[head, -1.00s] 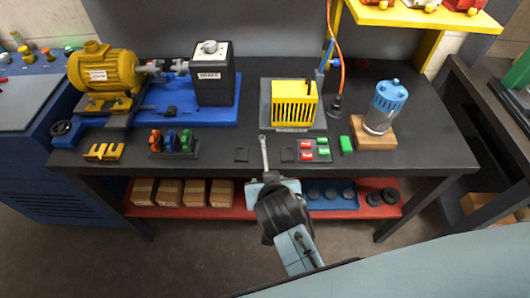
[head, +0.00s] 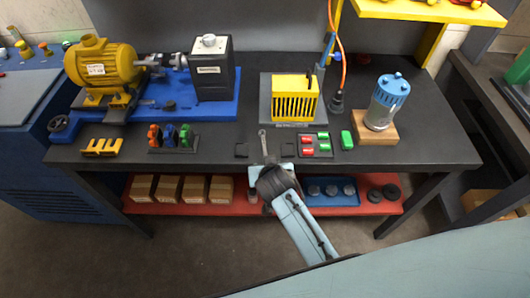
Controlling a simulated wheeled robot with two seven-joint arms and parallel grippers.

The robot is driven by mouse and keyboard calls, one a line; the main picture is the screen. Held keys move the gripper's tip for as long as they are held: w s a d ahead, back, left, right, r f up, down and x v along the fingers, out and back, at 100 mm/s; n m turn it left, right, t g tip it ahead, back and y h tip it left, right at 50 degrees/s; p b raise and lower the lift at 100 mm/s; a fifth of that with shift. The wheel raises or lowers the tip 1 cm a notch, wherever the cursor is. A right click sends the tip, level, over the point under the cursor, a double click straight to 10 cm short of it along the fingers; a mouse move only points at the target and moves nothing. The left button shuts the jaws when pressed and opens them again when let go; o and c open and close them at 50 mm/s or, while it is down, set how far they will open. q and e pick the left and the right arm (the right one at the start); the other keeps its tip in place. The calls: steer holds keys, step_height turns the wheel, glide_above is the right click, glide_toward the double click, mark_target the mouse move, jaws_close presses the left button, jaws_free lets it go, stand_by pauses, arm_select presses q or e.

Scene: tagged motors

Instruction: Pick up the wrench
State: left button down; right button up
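The wrench (head: 263,143) is a slim grey tool in the head view, at the front middle of the dark workbench. Its far end points toward the back of the bench. Its near end is hidden by my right gripper (head: 268,167), whose arm comes in from below at the right. The gripper is at the bench's front edge, over the near end of the wrench. Its fingers are too small and covered to show whether they are shut on it. My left gripper is not in view.
On the workbench (head: 215,170), a small tray (head: 315,152) with red and green blocks lies right of the wrench. A yellow slotted box (head: 295,98) stands behind. Colored-handled tools stand in a rack (head: 174,150) at left. A red shelf (head: 330,210) runs below.

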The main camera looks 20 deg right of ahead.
jaws_close()
stand_by(0.4)
steer(key=shift+w, duration=0.1)
